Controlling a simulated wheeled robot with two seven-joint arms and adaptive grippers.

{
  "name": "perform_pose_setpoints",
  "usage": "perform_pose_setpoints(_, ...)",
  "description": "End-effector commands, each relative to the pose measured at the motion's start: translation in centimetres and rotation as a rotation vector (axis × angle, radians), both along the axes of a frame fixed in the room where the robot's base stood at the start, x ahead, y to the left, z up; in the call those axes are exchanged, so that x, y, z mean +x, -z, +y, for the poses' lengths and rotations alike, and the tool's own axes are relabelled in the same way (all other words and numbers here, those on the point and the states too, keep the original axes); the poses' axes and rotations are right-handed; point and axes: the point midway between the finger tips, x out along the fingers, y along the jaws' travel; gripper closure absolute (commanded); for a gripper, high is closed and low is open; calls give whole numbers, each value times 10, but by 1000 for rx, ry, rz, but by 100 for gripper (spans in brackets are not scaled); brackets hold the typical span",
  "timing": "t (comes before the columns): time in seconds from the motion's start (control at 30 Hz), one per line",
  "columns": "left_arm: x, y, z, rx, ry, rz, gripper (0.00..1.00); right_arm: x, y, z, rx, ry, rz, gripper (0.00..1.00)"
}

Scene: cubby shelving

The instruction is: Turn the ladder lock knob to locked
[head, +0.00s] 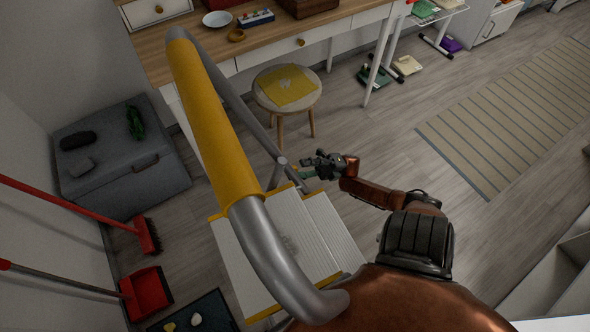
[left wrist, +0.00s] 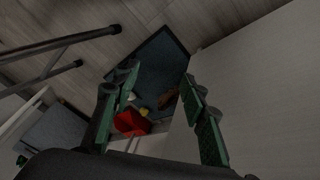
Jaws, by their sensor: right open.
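The stepladder (head: 215,120) stands in front of me, with a grey tube frame, a yellow grip sleeve and pale steps with yellow edges. A small round grey fitting (head: 281,160) sits on its far side rail. It may be the lock knob; its setting is too small to read. My right gripper (head: 305,167) is open and empty just right of this fitting, with a small gap seeming to lie between them. My left gripper (left wrist: 159,76) shows only in the left wrist view, open, with nothing between its green-padded fingers.
A desk (head: 270,36) and a round stool (head: 287,92) stand beyond the ladder. A grey storage box (head: 120,165), a red broom (head: 148,236) and a red dustpan (head: 147,294) are on the left. A striped rug (head: 510,115) lies right, with clear floor before it.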

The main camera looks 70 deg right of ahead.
Motion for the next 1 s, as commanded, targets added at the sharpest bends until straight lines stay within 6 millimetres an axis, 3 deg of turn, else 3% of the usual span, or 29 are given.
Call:
perform_pose_setpoints(0.37, 0, 0, 0, -1, 0, 0, 60, -22, 25, -28, -1, 0, 1, 54)
perform_pose_setpoints(1.0, 0, 0, -1, 0, 1, 1, 60, -25, 27, -31, 0, 0, 0, 54)
